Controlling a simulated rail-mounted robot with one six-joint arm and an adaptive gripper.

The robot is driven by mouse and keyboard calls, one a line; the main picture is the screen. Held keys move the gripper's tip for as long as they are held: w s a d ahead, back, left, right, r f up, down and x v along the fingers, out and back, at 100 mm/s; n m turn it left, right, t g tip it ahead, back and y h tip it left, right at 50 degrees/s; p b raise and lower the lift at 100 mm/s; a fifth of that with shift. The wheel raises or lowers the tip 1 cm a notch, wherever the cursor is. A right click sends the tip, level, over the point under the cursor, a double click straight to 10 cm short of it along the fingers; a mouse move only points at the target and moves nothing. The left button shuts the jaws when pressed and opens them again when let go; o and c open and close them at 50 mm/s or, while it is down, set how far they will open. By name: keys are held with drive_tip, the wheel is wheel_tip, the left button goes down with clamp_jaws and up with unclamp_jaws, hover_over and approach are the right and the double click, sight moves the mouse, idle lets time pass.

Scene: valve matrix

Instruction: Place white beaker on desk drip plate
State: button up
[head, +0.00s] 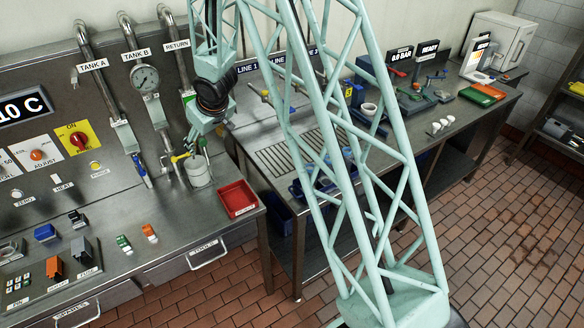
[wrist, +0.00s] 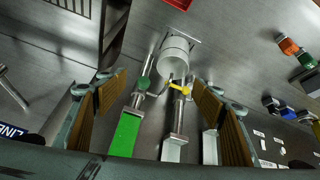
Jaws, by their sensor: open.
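The white beaker (head: 199,172) stands upright on the steel counter below the pipe outlets, left of the red tray. In the wrist view the beaker (wrist: 174,57) shows ahead of the fingertips, roughly between their lines. My gripper (head: 197,142) is above the beaker, close to the valves. Its two brown-padded fingers (wrist: 160,78) are wide apart, with nothing held between them. A slatted metal grating (head: 300,155), apparently the desk drip plate, is set in the desk to the right, partly hidden by my lattice arm.
A green-handled valve (wrist: 143,84) and a yellow-handled valve (wrist: 180,87) lie between my fingers and the beaker. A red tray (head: 238,198) stands right of the beaker. A white bowl (head: 369,109) and several small items stand farther along the desk.

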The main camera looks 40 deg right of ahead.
drive_tip(key=s+d+r+m+g+h, duration=0.1)
drive_tip(key=s+d+r+m+h, duration=0.1)
drive_tip(key=s+r, duration=2.3)
drive_tip(key=s+a+r, duration=0.2)
drive_tip(key=s, duration=0.9)
drive_tip(key=s+a+r+g+y, duration=0.1)
drive_tip(key=s+a+r, duration=0.1)
drive_tip(key=s, duration=0.9)
drive_tip(key=s+a+r, duration=0.2)
drive_tip(key=s+r, duration=0.1)
drive_tip(key=s, duration=0.7)
drive_tip(key=shift+s+a+m+y, duration=0.15)
drive_tip(key=shift+s+m+y, duration=0.15)
drive_tip(key=shift+s+m, duration=0.1)
drive_tip(key=shift+w+g, duration=0.1)
drive_tip(key=shift+g, duration=0.2)
